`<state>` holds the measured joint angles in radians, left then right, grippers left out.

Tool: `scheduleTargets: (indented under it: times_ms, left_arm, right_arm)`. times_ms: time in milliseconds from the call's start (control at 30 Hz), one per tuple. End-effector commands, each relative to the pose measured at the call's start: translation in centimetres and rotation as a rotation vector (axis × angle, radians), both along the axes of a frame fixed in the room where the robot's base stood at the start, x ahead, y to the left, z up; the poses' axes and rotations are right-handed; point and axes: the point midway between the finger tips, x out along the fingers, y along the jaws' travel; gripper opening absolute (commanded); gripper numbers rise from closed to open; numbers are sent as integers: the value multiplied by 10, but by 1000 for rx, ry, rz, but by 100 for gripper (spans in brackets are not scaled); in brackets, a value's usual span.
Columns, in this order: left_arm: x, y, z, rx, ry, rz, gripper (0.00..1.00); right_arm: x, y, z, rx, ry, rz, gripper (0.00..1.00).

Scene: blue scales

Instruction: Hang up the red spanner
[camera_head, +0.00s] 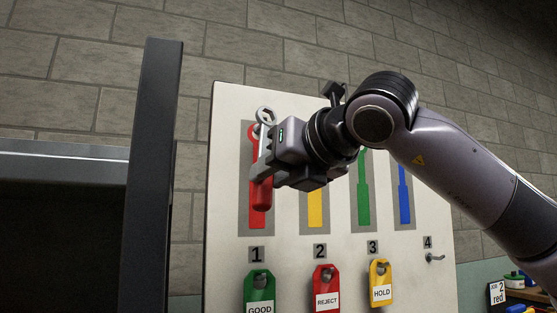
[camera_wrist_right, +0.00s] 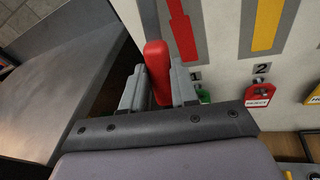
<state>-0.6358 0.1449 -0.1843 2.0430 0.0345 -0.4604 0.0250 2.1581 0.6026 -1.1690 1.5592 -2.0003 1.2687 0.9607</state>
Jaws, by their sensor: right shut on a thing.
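The red spanner has a red handle (camera_head: 262,194) and a silver ring head (camera_head: 265,115). It hangs upright, head up, in my right gripper (camera_head: 262,172), in front of the red outline (camera_head: 254,208) on the white board. My right gripper is shut on its handle; the handle end also shows between the fingers in the right wrist view (camera_wrist_right: 158,70). The ring is close to the top of the red outline. Whether it is around a hook or only in front of the board, I cannot tell. My left gripper is not in view.
The white board (camera_head: 228,150) also has yellow (camera_head: 315,210), green (camera_head: 363,200) and blue (camera_head: 404,195) outlines. Below hang tags: green GOOD (camera_head: 259,291), red REJECT (camera_head: 327,287) and yellow HOLD (camera_head: 380,283). Hook 4 (camera_head: 434,257) is bare. A dark post (camera_head: 152,170) stands left of the board.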

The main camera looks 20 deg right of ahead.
Motion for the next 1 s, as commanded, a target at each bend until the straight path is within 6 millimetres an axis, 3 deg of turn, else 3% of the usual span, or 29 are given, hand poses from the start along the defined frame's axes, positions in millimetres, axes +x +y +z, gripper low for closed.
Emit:
scheduleTargets:
  times_ms: [267, 400, 633, 1000]
  left_arm:
    - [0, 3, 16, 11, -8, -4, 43]
    - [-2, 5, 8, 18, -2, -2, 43]
    - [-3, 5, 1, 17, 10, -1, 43]
    - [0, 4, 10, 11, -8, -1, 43]
  right_arm:
    - [20, 0, 2, 2, 1, -1, 0]
    - [27, 1, -5, 3, 0, -1, 0]
    - [32, 1, -9, 2, -3, -1, 0]
    - [32, 1, -9, 1, -3, -1, 0]
